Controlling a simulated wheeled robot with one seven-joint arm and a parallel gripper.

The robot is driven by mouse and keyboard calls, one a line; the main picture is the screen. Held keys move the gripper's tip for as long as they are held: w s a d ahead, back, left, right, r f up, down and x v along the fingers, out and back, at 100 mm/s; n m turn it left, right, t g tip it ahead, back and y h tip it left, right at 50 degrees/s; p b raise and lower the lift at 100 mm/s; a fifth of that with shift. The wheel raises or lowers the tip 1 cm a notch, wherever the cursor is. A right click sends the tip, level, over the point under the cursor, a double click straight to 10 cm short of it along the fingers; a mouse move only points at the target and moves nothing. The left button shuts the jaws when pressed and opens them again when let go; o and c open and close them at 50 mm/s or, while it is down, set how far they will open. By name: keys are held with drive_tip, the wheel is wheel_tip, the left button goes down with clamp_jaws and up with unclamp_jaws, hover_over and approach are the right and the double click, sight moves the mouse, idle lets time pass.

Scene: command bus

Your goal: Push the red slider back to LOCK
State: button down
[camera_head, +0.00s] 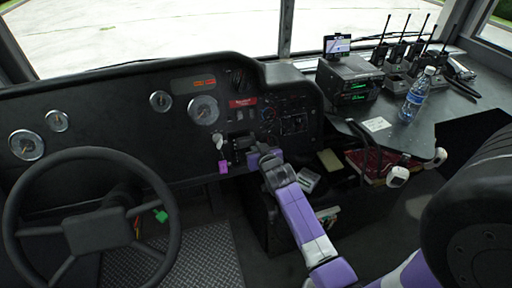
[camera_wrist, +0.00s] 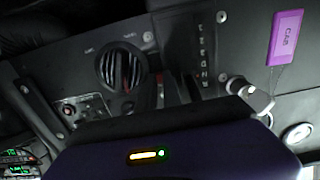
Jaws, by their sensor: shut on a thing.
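My gripper (camera_head: 243,150) reaches the dark control panel below the dashboard, right of the steering wheel. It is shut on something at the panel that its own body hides. In the wrist view my gripper (camera_wrist: 190,92) lies across a slot marked with a column of pale letters (camera_wrist: 202,62). I cannot make out a red slider or a LOCK mark in either view.
The steering wheel (camera_head: 88,232) stands at left. A bottle (camera_head: 417,96) and radio set (camera_head: 349,80) stand at right.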

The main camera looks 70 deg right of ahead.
idle(0.5)
drive_tip(key=shift+s+a+f+b, duration=0.2)
drive_tip(key=shift+f+b, duration=0.1)
drive_tip(key=shift+f, duration=0.3)
drive_tip(key=shift+s+a+f+b, duration=0.15)
drive_tip(key=shift+f+b, duration=0.15)
drive_tip(key=shift+f, duration=0.3)
drive_tip(key=c, duration=1.5)
unclamp_jaws()
drive_tip(key=shift+v, duration=3.85)
